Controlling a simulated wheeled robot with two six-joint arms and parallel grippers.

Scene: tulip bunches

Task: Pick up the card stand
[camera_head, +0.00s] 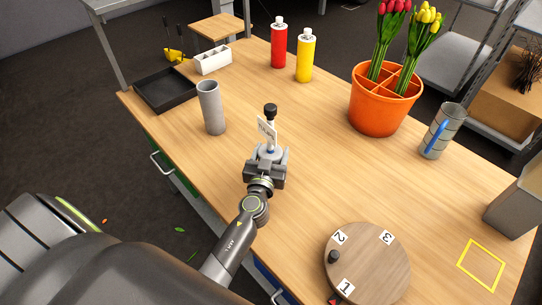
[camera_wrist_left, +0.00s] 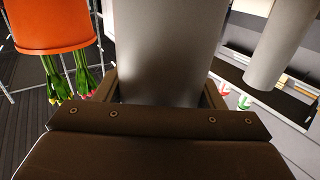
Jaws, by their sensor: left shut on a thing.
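The card stand (camera_head: 267,131) is at the middle of the table in the head view, with a white card bearing small print. A dark round knob shows just behind its top. My left gripper (camera_head: 268,153) is at the stand's lower part and shut on it; the fingers hide its base. In the left wrist view a large grey surface (camera_wrist_left: 170,50) fills the space between the two fingers. I cannot tell whether the stand touches the table. My right gripper is in neither view.
A grey cylinder (camera_head: 211,108) stands left of the gripper, with a black tray (camera_head: 166,104) beyond. Red (camera_head: 279,45) and yellow (camera_head: 304,57) bottles and an orange tulip pot (camera_head: 378,112) stand farther back. A round numbered board (camera_head: 385,268) lies front right. Table right of the gripper is clear.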

